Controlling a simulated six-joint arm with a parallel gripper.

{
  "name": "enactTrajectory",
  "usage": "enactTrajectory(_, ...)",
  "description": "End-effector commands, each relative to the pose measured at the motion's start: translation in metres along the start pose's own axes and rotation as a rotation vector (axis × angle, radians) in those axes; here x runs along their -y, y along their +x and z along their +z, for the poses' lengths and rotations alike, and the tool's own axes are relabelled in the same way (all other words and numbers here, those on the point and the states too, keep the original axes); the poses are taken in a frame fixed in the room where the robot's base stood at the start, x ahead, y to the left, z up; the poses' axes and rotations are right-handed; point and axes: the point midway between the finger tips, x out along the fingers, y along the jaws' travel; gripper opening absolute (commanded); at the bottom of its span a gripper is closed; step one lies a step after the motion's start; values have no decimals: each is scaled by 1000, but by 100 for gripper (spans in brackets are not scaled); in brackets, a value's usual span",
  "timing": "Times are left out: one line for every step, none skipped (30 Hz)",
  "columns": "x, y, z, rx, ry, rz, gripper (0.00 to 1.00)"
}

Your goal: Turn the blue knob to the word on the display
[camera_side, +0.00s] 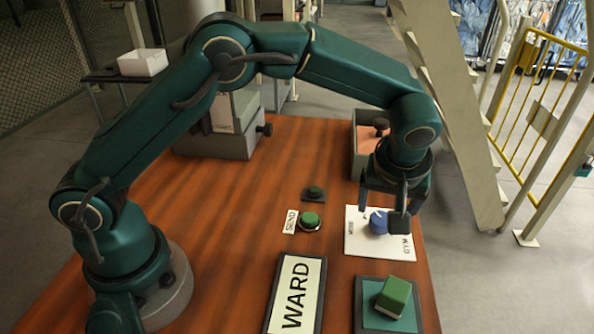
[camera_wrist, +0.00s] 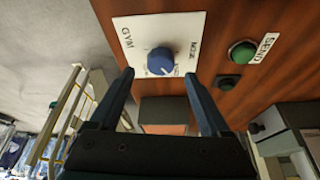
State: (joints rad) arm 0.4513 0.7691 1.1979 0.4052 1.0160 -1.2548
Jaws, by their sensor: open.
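The blue knob (camera_side: 378,222) sits on a white plate (camera_side: 358,245) on the wooden table. In the wrist view the knob (camera_wrist: 160,61) lies ahead of the fingertips, and the word GYM shows on the plate (camera_wrist: 140,30) at its left. Another word by its right side and a mark by its lower edge are too small to read surely. Where the knob points is unclear. The display (camera_side: 296,296) reads WARD. My gripper (camera_side: 384,205) is open above the knob, its fingers (camera_wrist: 159,76) apart with nothing between them; whether either touches the knob is unclear.
A green button (camera_side: 309,220) with a SEND label (camera_side: 290,222) and a smaller green button (camera_side: 314,191) stand left of the plate. A green block (camera_side: 393,296) lies on a dark green pad (camera_side: 372,318) in front. A grey open box (camera_side: 364,150) stands behind.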

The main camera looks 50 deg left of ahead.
Motion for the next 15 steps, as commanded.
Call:
enactTrajectory(1, 7, 0, 1, -1, -3, 81)
enactTrajectory(1, 12, 0, 2, -1, -4, 81)
enactTrajectory(2, 17, 0, 2, -1, -4, 81)
enactTrajectory(2, 21, 0, 2, -1, -4, 81)
enactTrajectory(2, 25, 0, 2, -1, -5, 81)
enactTrajectory(2, 29, 0, 1, -2, -4, 81)
enactTrajectory(1, 32, 0, 1, -1, -3, 81)
enactTrajectory(1, 35, 0, 1, -1, -3, 81)
enactTrajectory(1, 38, 0, 1, -1, -2, 81)
enactTrajectory(1, 39, 0, 0, -1, -2, 81)
enactTrajectory(1, 40, 0, 0, -1, -1, 81)
enactTrajectory(1, 42, 0, 0, -1, 0, 81)
enactTrajectory(1, 42, 0, 0, -1, 0, 81)
enactTrajectory(1, 42, 0, 0, -1, 0, 81)
enactTrajectory(1, 42, -1, 0, -1, 0, 81)
